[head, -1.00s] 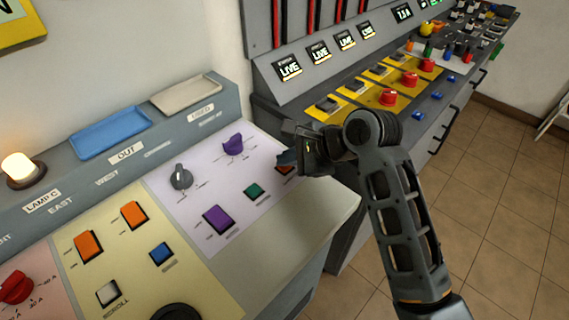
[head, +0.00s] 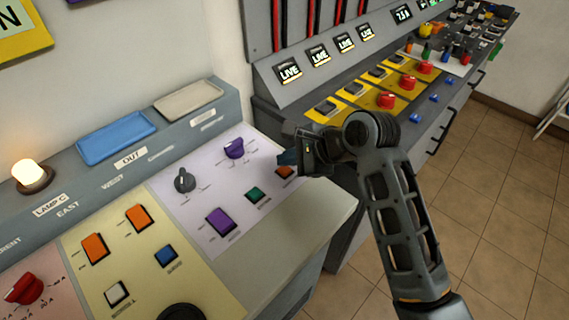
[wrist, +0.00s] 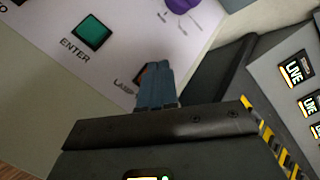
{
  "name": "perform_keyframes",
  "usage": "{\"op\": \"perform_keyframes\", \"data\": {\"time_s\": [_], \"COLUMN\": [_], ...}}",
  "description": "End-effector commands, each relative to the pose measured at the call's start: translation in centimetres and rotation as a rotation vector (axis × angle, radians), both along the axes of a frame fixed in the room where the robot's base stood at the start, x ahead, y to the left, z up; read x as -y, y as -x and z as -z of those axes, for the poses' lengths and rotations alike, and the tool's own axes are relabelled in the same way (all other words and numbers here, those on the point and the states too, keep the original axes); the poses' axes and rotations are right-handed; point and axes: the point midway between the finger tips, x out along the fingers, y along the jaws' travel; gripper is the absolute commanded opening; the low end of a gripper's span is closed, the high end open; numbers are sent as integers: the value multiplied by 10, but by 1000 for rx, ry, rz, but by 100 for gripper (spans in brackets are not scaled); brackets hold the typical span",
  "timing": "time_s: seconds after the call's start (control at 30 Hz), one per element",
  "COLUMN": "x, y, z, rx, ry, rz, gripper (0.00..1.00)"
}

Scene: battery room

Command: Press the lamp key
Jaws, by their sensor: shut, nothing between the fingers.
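The lamp key is a small orange key (head: 286,172) at the right end of the lilac panel. In the wrist view only a sliver of this key (wrist: 141,74) shows beside a label reading "LAMP", the rest hidden behind my fingers. My gripper (head: 287,158) is shut and empty, its blue fingertips pointing at the panel. In the wrist view the shut fingertips (wrist: 156,70) overlap the key. I cannot tell whether they touch it. A lamp marked "LAMP C" (head: 32,174) glows at the far left.
A green ENTER key (head: 255,195), a purple key (head: 221,222), a purple knob (head: 234,148) and a grey knob (head: 184,181) share the lilac panel. A second console (head: 300,90) with yellow plates and red knobs stands to the right. Tiled floor lies right of my arm.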

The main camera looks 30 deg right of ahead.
Motion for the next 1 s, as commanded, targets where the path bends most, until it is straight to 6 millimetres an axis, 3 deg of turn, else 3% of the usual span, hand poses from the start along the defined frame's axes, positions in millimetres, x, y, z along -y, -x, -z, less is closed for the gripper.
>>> {"op": "perform_keyframes", "data": {"time_s": [0.43, 1.0], "x": [0, 0], "y": [0, -1], "z": [-5, -50], "rx": [2, 3], "ry": [0, 1], "rz": [-1, -1], "gripper": [0, 0]}}
